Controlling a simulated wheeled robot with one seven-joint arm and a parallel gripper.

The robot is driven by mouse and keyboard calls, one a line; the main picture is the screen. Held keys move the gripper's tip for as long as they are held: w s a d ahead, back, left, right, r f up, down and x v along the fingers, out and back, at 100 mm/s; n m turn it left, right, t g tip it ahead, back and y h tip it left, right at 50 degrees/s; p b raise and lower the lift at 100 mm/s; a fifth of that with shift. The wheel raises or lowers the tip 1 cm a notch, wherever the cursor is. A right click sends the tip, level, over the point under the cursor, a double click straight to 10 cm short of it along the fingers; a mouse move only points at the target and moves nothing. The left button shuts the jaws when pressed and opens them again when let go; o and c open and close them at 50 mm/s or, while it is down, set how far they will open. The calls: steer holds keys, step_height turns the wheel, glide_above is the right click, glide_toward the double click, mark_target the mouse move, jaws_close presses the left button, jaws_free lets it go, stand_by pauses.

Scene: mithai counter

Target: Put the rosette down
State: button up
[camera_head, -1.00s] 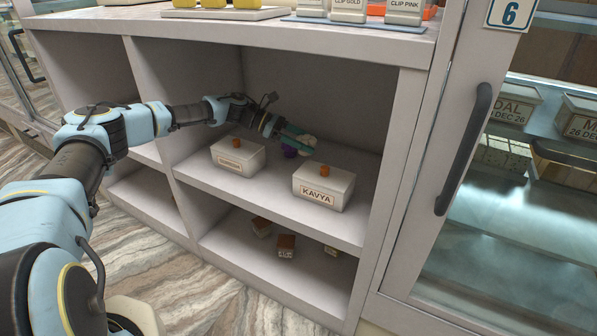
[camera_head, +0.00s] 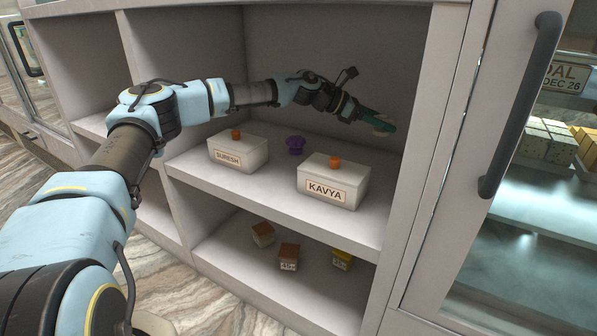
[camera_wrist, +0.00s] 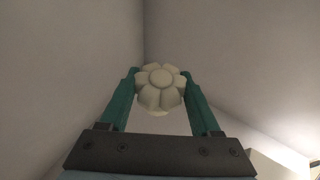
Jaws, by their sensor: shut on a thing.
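A cream flower-shaped rosette (camera_wrist: 161,88) sits between the two green fingers of my gripper (camera_wrist: 160,95) in the wrist view. My gripper (camera_head: 382,122) is shut on it. In the head view the pale rosette (camera_head: 384,130) shows only in part at the fingertips. My gripper is inside the upper shelf bay, raised above the shelf (camera_head: 270,180), behind and above the box labelled KAVYA. A purple rosette-like piece (camera_head: 296,145) stands on the shelf between the two boxes, apart from my gripper.
The KAVYA box (camera_head: 333,182) and the SURESH box (camera_head: 238,152), each with an orange knob, stand on the shelf. Several small blocks (camera_head: 288,256) lie on the lower shelf. A glass-door cabinet with a dark handle (camera_head: 521,105) is at right.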

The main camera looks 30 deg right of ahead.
mark_target(378, 164)
steer(key=shift+s+d+f, duration=0.1)
steer(key=shift+d+f, duration=0.1)
steer(key=shift+d, duration=0.05)
step_height(378, 164, down, 9)
steer(key=b, duration=0.3)
steer(key=shift+d+f, duration=0.1)
steer(key=shift+f, duration=0.05)
steer(key=o, duration=1.3)
steer(key=p+v, duration=0.2)
steer(key=v, duration=0.8)
steer(key=shift+a+r, duration=0.2)
steer(key=shift+a, duration=0.1)
steer(key=shift+w+a+r+p, duration=0.15)
steer(key=shift+w+a+p, duration=0.2)
steer(key=shift+a, duration=0.2)
